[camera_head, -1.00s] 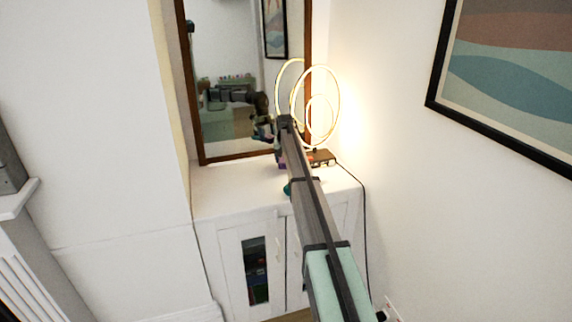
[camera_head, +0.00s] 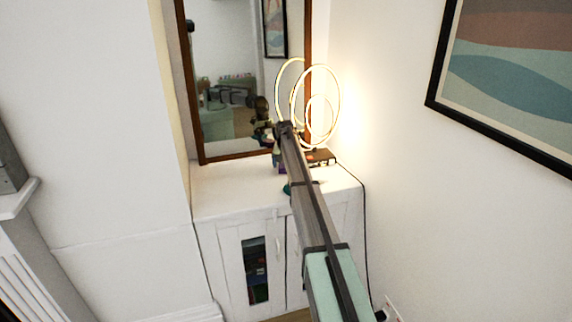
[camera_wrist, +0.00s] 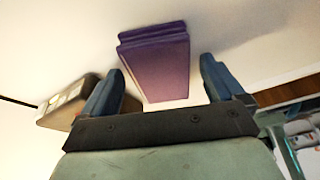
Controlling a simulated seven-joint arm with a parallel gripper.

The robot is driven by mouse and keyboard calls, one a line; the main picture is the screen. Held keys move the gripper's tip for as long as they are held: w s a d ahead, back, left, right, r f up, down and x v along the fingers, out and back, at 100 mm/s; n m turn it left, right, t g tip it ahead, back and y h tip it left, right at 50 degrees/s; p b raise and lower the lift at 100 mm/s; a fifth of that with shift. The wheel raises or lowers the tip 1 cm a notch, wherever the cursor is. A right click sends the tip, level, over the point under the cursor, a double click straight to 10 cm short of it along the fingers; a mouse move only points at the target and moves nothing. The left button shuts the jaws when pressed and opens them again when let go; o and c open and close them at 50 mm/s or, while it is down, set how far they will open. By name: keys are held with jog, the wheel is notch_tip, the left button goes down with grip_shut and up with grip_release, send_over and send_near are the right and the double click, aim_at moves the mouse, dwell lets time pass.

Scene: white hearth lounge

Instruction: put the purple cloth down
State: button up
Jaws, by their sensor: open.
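The purple cloth (camera_wrist: 155,65) looks like a folded block and sits on a white surface in the wrist view. In the head view only a small purple patch (camera_head: 281,169) shows beside my arm on the white cabinet top (camera_head: 235,188). My gripper (camera_wrist: 161,68) is open, with one blue finger on each side of the cloth in the picture. Gaps show between the cloth and both fingers. In the head view my arm hides most of the gripper and cloth.
A lit ring lamp (camera_head: 335,95) stands on the cabinet at the right, near the wall. A mirror with a brown frame (camera_head: 308,40) stands behind. A small teal thing (camera_head: 287,188) shows beside my arm. The cabinet top's left part is clear.

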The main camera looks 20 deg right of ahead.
jog(key=shift+r, duration=0.15)
jog(key=v, duration=1.2)
